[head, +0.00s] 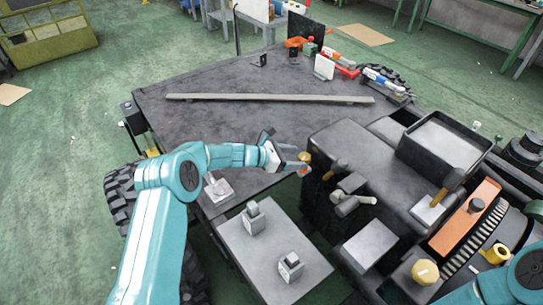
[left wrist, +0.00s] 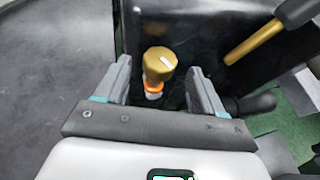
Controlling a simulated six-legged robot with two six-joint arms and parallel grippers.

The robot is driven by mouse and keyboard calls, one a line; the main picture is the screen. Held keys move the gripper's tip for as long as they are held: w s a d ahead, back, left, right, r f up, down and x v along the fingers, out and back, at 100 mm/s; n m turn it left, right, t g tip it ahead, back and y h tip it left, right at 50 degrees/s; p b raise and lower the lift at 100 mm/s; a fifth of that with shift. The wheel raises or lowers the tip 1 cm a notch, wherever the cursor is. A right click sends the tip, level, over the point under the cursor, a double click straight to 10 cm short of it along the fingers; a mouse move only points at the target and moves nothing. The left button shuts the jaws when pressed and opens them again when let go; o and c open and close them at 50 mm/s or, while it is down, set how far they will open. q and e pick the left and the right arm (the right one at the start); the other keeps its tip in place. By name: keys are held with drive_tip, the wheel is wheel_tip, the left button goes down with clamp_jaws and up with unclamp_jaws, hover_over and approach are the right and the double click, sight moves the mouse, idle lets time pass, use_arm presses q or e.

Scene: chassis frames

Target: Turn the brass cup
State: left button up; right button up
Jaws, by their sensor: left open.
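The brass cup (head: 305,157) is a small gold cylinder beside the black block's left end, close to the tip of my left gripper (head: 291,163). In the left wrist view, the brass cup (left wrist: 159,62) shows a white mark on its top and an orange ring below it. My left gripper (left wrist: 160,82) is open, with one finger on each side of the cup. Gaps show between the fingers and the cup, so it does not look gripped. My right gripper is not in view; only a teal part of that arm shows at the lower right.
Brass-handled tools (head: 338,166) stand close right of the cup on the black block. A grey tray (head: 447,141), an orange plate (head: 462,222) and a round brass knob (head: 425,272) lie farther right. The dark table (head: 210,125) is mostly clear around a long bar (head: 270,98).

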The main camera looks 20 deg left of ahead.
use_arm(q)
drive_tip(key=b+v, duration=0.1)
drive_tip(key=v, duration=1.3)
drive_tip(key=shift+b, duration=0.4)
drive_tip(key=shift+w+r, duration=0.1)
drive_tip(key=shift+m, duration=0.3)
